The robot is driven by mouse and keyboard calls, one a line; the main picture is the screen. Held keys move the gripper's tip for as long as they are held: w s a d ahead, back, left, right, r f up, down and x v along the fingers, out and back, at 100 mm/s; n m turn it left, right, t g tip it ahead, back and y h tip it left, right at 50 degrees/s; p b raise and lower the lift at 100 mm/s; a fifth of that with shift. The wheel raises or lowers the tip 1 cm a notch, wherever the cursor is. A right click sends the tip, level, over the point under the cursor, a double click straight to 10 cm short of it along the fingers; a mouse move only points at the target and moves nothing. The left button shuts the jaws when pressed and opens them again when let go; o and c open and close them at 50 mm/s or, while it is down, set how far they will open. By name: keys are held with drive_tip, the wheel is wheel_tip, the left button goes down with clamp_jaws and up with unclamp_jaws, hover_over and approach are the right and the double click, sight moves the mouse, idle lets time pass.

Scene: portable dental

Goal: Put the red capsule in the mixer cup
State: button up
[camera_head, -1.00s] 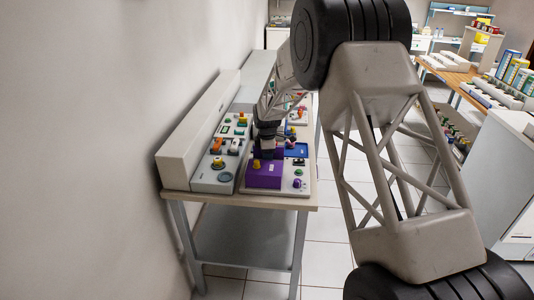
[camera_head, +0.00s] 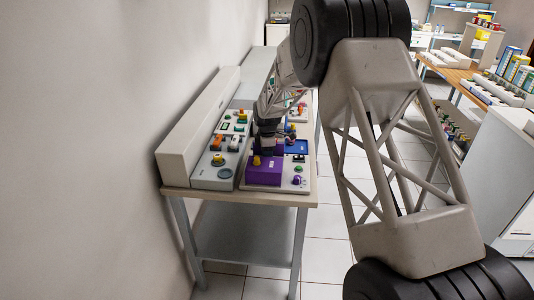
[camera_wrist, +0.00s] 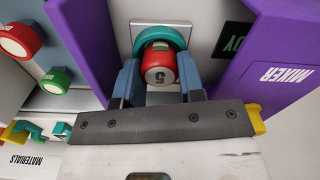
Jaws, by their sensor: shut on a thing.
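The red capsule (camera_wrist: 158,55), with a silver end marked 5, sits between the two fingers of my gripper (camera_wrist: 160,85) in the wrist view. The fingers are shut on it. Its far end lies at a teal ring (camera_wrist: 180,38) on a light square plate, which looks like the mixer cup. I cannot tell how deep it sits in the ring. The purple mixer (camera_wrist: 265,60), lettered MIXER, has walls on both sides of my gripper. In the head view my gripper (camera_head: 267,147) is over the purple mixer (camera_head: 264,172), and the capsule is hidden there.
A red button (camera_wrist: 20,40) and a green button (camera_wrist: 55,82) are left of the mixer in the wrist view. A yellow knob (camera_wrist: 255,120) is close on the right. A panel lettered MATERIALS (camera_wrist: 25,160) is at lower left. The wall borders the table (camera_head: 180,190).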

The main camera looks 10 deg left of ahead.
drive_tip(key=o, duration=1)
drive_tip(key=shift+r, duration=3.9)
